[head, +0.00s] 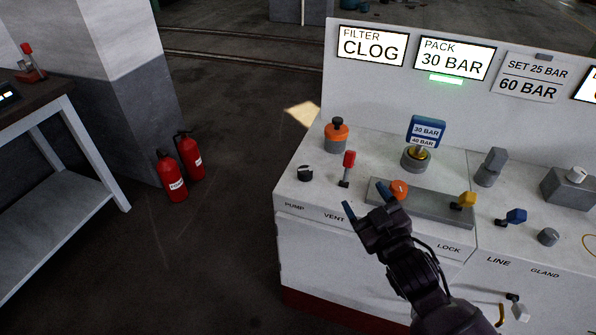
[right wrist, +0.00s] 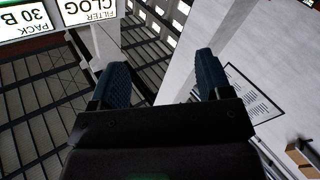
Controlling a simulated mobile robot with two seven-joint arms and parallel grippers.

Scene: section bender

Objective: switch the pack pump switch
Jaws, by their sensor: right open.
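The pump switch (head: 305,173) is a small black rotary knob with a white mark, at the left end of the console top in the head view. The label PUMP is on the front edge below it. My right gripper (head: 365,200) is open and empty, to the right of the switch and nearer the camera, apart from it. Its two blue fingertips are spread, and they also show in the right wrist view (right wrist: 162,80), with nothing between them. The switch is not seen in the right wrist view. My left gripper is not in view.
An orange button (head: 399,189) is close to my right fingers. Signs (head: 372,46) stand behind. Fire extinguishers (head: 170,177) are on the floor at left.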

